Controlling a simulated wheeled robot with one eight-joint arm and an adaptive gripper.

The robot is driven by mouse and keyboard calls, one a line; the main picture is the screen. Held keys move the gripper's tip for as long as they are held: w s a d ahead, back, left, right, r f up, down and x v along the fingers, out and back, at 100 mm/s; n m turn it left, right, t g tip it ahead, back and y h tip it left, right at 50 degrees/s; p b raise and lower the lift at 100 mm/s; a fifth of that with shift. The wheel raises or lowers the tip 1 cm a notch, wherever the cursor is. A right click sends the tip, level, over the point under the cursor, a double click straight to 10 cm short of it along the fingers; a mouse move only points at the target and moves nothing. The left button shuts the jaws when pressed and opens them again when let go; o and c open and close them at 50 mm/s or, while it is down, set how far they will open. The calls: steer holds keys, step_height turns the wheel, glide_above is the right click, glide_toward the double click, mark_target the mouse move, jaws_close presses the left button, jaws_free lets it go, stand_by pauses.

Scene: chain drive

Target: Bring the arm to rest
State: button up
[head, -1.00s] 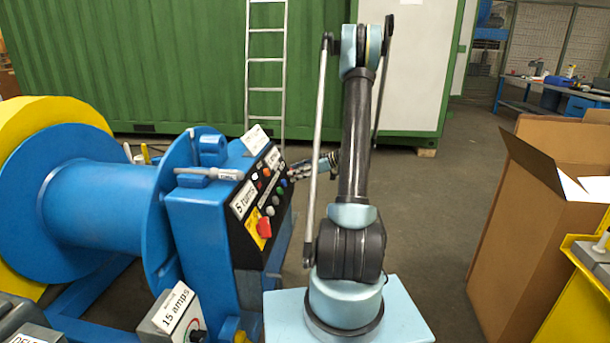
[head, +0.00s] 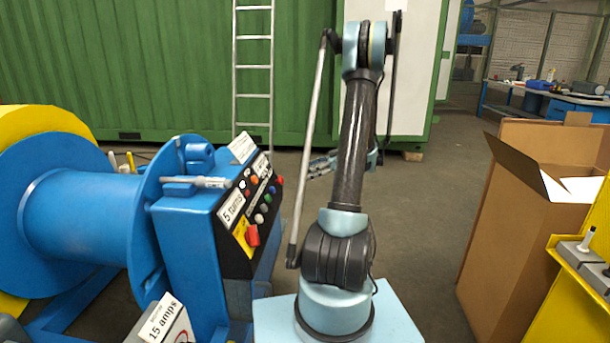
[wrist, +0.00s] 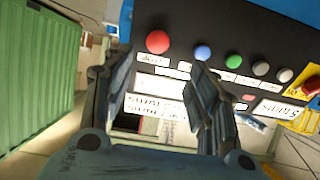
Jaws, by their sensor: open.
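My arm stands upright on its light blue base in the head view, with its elbow near the top. My gripper (head: 322,165) shows partly behind the arm, just right of the blue machine's control panel (head: 250,212). In the wrist view my gripper (wrist: 160,75) has its two dark fingers spread apart with nothing between them. The panel (wrist: 215,25) lies beyond the fingertips there, with red, blue, green and white buttons. I cannot tell the exact gap between the fingertips and the panel; no contact is plain.
A blue drum (head: 80,215) stands at the left. A box labelled 15 amps (head: 165,322) is at the front. An open cardboard carton (head: 520,240) and a yellow stand (head: 575,280) are at the right. A ladder (head: 253,80) leans by the green container (head: 120,65). Floor between is clear.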

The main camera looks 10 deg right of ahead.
stand_by(0.3)
steer(key=s+a+r+m+g+h, duration=0.1)
steer(key=s+a+r+m+h, duration=0.1)
steer(key=s+a, duration=0.3)
steer(key=s+a+r+m+g+h, duration=0.1)
steer(key=s+a+r+m+h, duration=0.15)
steer(key=s, duration=0.55)
steer(key=s+a+r+m+h, duration=0.2)
steer(key=s+a+m, duration=0.15)
steer(key=s, duration=0.25)
steer(key=s+d+f+m+h, duration=0.1)
steer(key=s+f+m+h, duration=0.2)
steer(key=s, duration=0.7)
steer(key=s+d+f+m+h, duration=0.2)
steer(key=s+f+m+h, duration=0.1)
steer(key=s, duration=0.8)
steer(key=shift+d+f, duration=0.3)
steer(key=shift+f, duration=0.4)
steer(key=shift+w+f, duration=0.2)
steer(key=shift+w, duration=0.2)
